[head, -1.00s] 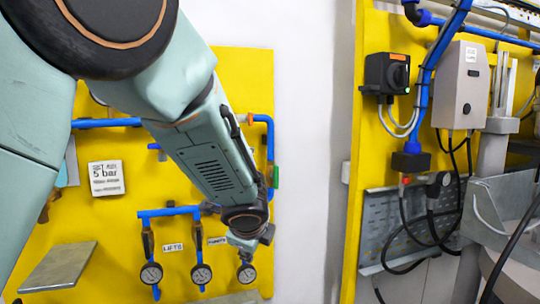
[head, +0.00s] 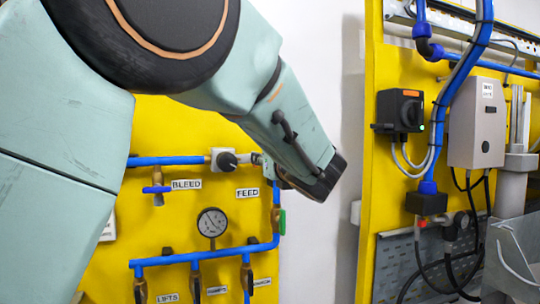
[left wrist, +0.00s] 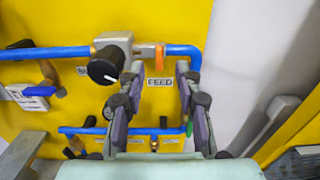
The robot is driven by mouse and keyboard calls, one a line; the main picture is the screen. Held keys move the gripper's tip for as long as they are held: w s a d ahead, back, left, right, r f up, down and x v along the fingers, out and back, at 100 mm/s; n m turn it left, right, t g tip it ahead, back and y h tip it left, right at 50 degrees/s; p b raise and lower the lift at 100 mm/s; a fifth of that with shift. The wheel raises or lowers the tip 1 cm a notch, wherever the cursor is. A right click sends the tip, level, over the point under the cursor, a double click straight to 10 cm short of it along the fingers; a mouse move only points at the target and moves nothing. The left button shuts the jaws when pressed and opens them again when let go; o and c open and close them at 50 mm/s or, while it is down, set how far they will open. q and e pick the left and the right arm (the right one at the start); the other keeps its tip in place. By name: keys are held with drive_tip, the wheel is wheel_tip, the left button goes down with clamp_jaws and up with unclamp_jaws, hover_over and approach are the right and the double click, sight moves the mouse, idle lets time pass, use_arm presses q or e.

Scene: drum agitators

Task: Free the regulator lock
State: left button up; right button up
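The regulator is a pale block with a black knob (left wrist: 104,70) on the blue pipe, upper left of centre in the left wrist view. It also shows in the head view as a pale block with a black knob (head: 226,160). A small orange tab (left wrist: 159,57) hangs at the pipe just right of it; I cannot tell whether this is the lock. My left gripper (left wrist: 159,68) is open and empty, its fingertips either side of the tab in the picture; contact cannot be told. In the head view my forearm and wrist largely hide this gripper. My right gripper is in neither view.
A gauge (head: 212,222) and a blue lower pipe (head: 205,255) with several valves sit below the FEED label (head: 247,192). A blue BLEED handle (head: 157,190) is at left. A black switch box (head: 400,111) and grey box (head: 476,122) are on the right panel.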

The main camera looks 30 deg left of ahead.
use_arm(q)
drive_tip(key=p+x, duration=0.2)
drive_tip(key=x, duration=0.5)
drive_tip(key=shift+w, duration=0.15)
drive_tip(key=shift+a, duration=0.35)
drive_tip(key=c, duration=0.3)
drive_tip(key=shift+c, duration=0.8)
drive_tip(key=shift+w+d, duration=0.1)
clamp_jaws()
